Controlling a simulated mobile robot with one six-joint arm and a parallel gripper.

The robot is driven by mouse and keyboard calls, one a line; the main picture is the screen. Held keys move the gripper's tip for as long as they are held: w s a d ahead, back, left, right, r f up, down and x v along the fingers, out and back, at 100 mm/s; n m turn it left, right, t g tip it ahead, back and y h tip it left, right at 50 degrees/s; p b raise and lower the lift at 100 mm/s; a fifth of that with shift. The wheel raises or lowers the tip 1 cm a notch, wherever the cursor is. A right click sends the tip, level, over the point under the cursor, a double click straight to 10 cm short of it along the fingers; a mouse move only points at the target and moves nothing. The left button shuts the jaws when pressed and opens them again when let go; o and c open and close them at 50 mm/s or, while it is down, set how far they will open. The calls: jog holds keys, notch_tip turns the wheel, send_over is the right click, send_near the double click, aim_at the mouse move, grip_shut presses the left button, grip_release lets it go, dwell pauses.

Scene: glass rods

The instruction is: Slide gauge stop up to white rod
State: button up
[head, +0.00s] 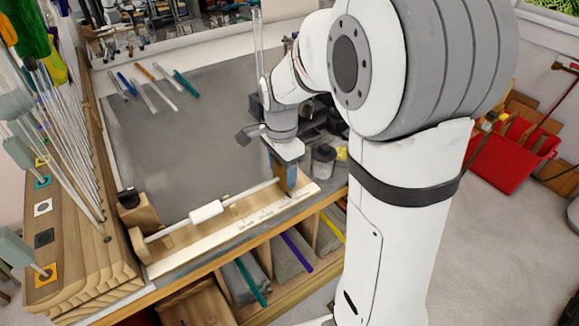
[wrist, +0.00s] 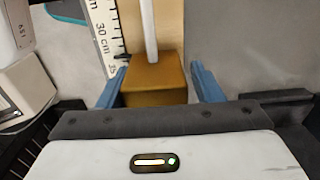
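The white rod (head: 245,193) lies along the gauge, with a thicker white sleeve (head: 206,212) around its middle. In the wrist view the rod (wrist: 148,28) runs down to the gauge stop. The gauge stop, a brown-gold block (wrist: 153,82), stands at the right end of the gauge beside the ruler's 35 mark. The rod's end is at the block's far edge; I cannot tell if they touch. My gripper (wrist: 158,84) has its blue fingers on either side of the block, with narrow gaps showing. In the head view the gripper (head: 284,180) partly hides the stop.
The ruler strip (head: 240,225) runs along the gauge's front, with a wooden end block (head: 138,214) at its left. Upright rods stand in a wooden rack (head: 75,240) at left. Several coloured rods (head: 160,85) lie at the back. The grey mat (head: 175,150) behind the gauge is clear.

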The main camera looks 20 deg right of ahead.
jog(key=shift+o, duration=1.6)
notch_tip(320, 180, up, 8)
jog(key=shift+s+f+b, duration=0.1)
jog(key=shift+b, duration=0.4)
jog(key=s+d+f+n+t, duration=0.1)
jog(key=s+n+t, duration=0.2)
jog(key=s+n, duration=1.1)
jog(key=s, duration=0.3)
jog(key=shift+d, duration=0.2)
